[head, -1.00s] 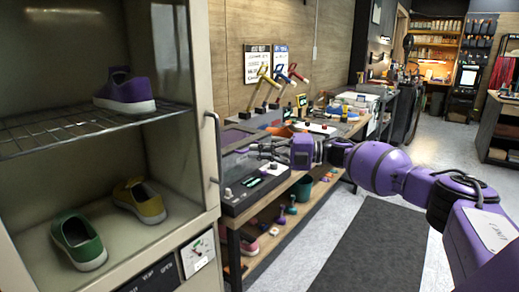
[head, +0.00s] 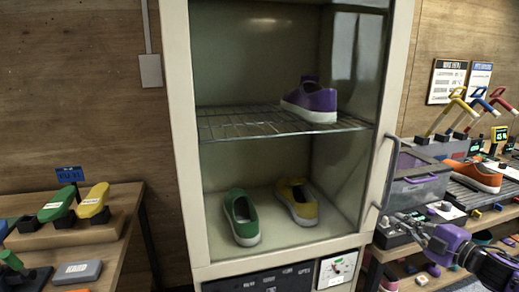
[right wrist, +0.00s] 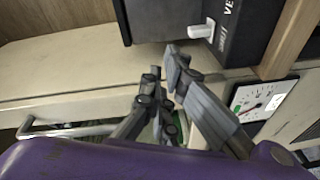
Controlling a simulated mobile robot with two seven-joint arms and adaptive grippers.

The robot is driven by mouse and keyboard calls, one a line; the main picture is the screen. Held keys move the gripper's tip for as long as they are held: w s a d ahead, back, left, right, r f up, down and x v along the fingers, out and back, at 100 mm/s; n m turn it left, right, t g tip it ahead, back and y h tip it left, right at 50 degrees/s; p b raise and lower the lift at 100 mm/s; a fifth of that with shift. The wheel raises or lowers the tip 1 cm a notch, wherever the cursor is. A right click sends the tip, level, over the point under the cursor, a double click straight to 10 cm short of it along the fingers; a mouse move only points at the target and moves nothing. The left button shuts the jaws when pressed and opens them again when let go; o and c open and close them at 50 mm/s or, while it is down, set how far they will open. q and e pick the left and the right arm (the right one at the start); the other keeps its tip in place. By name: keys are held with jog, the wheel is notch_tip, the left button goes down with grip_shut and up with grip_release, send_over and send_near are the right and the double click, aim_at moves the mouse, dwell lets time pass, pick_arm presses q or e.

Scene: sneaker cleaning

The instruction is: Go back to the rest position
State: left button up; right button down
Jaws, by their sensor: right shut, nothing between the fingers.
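My right gripper (head: 392,220) is at the lower right of the head view, beside the right edge of the cabinet (head: 176,150), with the purple arm behind it. It is shut and empty. Its dark fingers (right wrist: 166,68) also show in the right wrist view, with the pale cabinet surface behind them. I cannot tell whether they touch it. The cabinet holds a purple sneaker (head: 312,102) on the wire rack (head: 240,124), and a green sneaker (head: 241,217) and a yellow sneaker (head: 298,203) on its floor. My left gripper is not in view.
The cabinet's handle (head: 388,172) is close to my right gripper. A workbench with an orange sneaker (head: 476,177) stands at the right. A wooden table (head: 128,205) with a green shoe form (head: 57,204) and a yellow one (head: 93,200) stands at the left.

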jog(key=s+a+f+m+g+h+p, duration=0.1)
jog(key=s+a+f+m+h+p, duration=0.1)
jog(key=s+a+f+m, duration=0.6)
jog(key=s+a+f+m+g+h+p, duration=0.15)
jog(key=s+a+f, duration=0.25)
jog(key=s+f, duration=0.85)
pick_arm(q)
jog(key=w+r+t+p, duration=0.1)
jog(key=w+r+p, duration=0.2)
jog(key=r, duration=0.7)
jog(key=p, duration=0.2)
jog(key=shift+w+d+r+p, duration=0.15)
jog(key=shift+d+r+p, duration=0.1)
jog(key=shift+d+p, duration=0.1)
pick_arm(e)
jog(key=s+a+f+m+g+h, duration=0.1)
jog(key=s+a+f+m, duration=0.1)
jog(key=s, duration=0.8)
jog(key=s+a+f+m+g+h, duration=0.1)
jog(key=s+a+m, duration=0.3)
jog(key=s, duration=0.6)
jog(key=s+a+f+m+g+h, duration=0.1)
jog(key=s+a+f+m+g, duration=0.1)
jog(key=s, duration=0.9)
jog(key=shift+a+f+m, duration=0.65)
jog(key=shift+a, duration=0.6)
